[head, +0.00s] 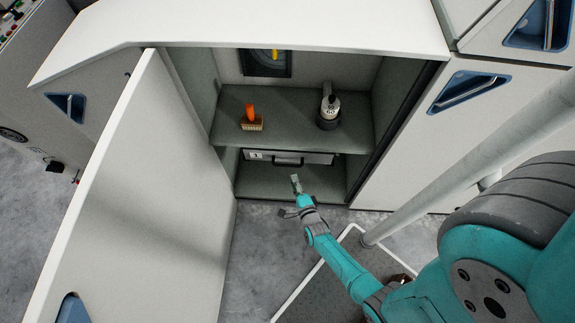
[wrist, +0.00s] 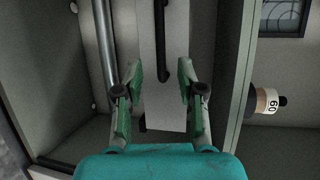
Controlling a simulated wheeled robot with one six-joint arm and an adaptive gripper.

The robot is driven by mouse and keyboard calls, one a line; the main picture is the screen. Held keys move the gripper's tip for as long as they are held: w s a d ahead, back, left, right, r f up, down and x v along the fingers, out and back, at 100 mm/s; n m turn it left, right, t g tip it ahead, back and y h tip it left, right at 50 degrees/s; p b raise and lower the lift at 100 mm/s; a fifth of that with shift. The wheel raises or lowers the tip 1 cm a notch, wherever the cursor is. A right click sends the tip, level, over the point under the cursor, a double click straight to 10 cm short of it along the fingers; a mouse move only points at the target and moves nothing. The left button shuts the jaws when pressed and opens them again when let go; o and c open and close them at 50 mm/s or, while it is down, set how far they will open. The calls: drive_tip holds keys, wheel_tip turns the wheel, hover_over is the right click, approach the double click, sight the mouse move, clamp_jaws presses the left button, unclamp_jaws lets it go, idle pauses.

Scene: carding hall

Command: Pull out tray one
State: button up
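Tray one (head: 320,158) is a pale grey front with a dark bar handle (head: 289,162) and a small number label at its left end. It sits low in the open cabinet, right under the shelf. In the wrist view, turned on its side, the tray front (wrist: 160,105) runs down the middle with its black handle (wrist: 162,45). My gripper (head: 296,182) is in front of and slightly below the handle in the head view. In the wrist view, my gripper (wrist: 159,70) is open, its fingers on either side of the handle's lower end. Contact cannot be told.
The shelf (head: 290,105) carries an orange-handled brush (head: 252,119) and a bottle marked 09 or 60 (head: 329,108). The cabinet door (head: 150,190) stands open on the left. A pale pole (head: 440,180) rises at right. The lower compartment floor (head: 270,187) is clear.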

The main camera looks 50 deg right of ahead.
sight(288, 166)
drive_tip(key=x, duration=0.9)
drive_tip(key=shift+w, duration=0.15)
drive_tip(key=shift+c, duration=0.2)
clamp_jaws()
